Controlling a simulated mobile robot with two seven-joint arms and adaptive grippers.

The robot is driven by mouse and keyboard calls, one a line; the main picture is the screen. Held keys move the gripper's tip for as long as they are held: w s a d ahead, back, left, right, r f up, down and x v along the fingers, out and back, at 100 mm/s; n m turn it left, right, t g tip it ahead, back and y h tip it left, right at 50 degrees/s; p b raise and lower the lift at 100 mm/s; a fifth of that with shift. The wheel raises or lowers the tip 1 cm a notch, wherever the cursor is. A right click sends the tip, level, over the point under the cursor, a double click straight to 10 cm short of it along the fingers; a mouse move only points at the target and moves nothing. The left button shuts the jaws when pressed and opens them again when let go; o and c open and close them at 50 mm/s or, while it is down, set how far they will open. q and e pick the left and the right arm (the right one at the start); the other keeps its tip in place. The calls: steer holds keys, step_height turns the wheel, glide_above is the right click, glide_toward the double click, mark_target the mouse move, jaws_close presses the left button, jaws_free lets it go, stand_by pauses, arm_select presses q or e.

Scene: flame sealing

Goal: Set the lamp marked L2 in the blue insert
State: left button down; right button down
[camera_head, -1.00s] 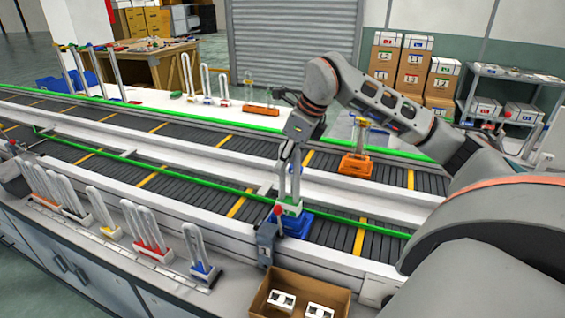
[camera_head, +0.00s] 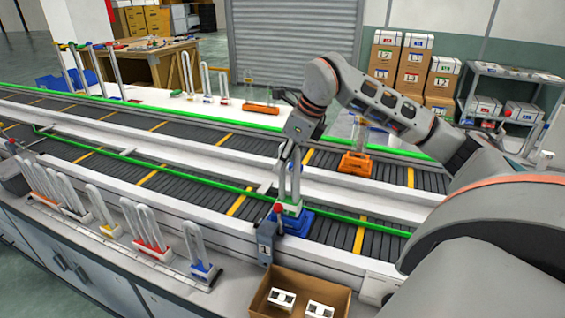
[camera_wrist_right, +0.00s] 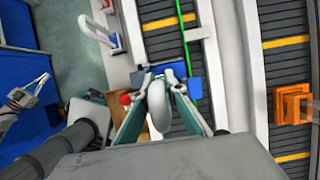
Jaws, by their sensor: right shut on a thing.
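My right gripper (camera_head: 290,168) is shut on a lamp. In the right wrist view the lamp's white tube (camera_wrist_right: 160,106) stands between my right fingers (camera_wrist_right: 160,92). The lamp's white and green base (camera_head: 290,207) is at the blue insert (camera_head: 300,225) on the near conveyor, upright as far as I see. I cannot tell whether the base is fully seated. The blue insert also shows in the right wrist view (camera_wrist_right: 195,88), partly hidden by the gripper. What may be my left gripper (camera_wrist_right: 22,97) is at the left edge there, its jaws unclear.
An orange insert (camera_head: 355,165) sits on the far conveyor. Several lamps with coloured bases, such as a blue one (camera_head: 203,262), stand along the near ledge. A cardboard box (camera_head: 258,300) with white parts is in front. A green rail (camera_head: 180,172) runs beside the near conveyor.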

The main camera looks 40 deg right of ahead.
arm_select(q)
steer(key=shift+w+d+b, duration=0.15)
steer(key=shift+b, duration=0.2)
arm_select(e)
steer(key=shift+f, duration=0.65)
arm_select(q)
steer(key=shift+w+r, duration=0.1)
arm_select(e)
steer(key=shift+f, duration=0.15)
steer(key=c, duration=2)
jaws_free()
arm_select(q)
steer(key=shift+f, duration=0.2)
steer(key=shift+r, duration=0.1)
arm_select(e)
steer(key=v, duration=1.2)
